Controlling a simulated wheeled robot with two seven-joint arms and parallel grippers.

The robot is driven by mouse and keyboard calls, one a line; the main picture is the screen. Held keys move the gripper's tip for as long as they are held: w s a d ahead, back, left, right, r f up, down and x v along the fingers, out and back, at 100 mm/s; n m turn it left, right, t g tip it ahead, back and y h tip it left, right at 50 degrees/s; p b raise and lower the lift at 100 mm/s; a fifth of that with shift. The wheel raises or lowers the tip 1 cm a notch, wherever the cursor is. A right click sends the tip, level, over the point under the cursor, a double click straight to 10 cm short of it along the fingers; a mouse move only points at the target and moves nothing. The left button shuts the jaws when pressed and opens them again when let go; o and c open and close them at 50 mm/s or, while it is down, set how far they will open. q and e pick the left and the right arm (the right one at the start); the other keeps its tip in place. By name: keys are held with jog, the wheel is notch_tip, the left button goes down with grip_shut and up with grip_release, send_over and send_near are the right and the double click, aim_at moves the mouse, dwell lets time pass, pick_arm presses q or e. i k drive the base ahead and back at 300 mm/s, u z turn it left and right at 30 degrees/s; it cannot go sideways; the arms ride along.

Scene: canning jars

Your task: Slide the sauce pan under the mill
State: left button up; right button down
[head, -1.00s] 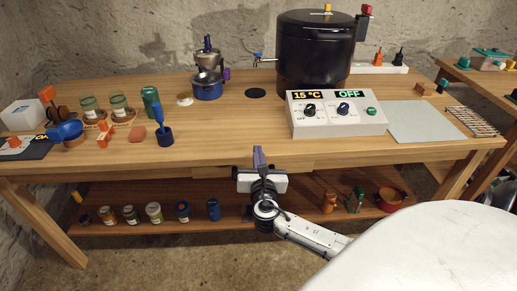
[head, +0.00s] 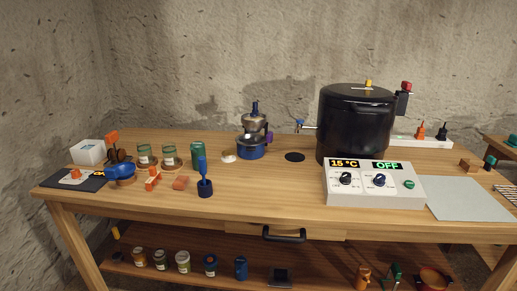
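The mill (head: 254,122), a metal hopper with a dark top, stands at the back middle of the table. A blue pan (head: 250,152), which looks like the sauce pan, sits directly below the mill's hopper. A purple part (head: 269,137) shows at its right side; I cannot tell whether it belongs to the pan or the mill. Neither of my grippers is in view.
A large black pot (head: 355,125) and a white control box (head: 373,185) reading OFF stand to the right. A black disc (head: 295,157) lies right of the mill. A blue tool in a holder (head: 205,188) stands in front left. Table in front of the mill is clear.

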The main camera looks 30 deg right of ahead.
aim_at(251, 147)
jog(key=u, duration=0.55)
jog(key=k, duration=0.65)
jog(key=z, duration=0.15)
jog(key=i, duration=1.05)
jog(key=z, duration=1.6)
jog(key=i, duration=0.45)
jog(key=z, duration=0.5)
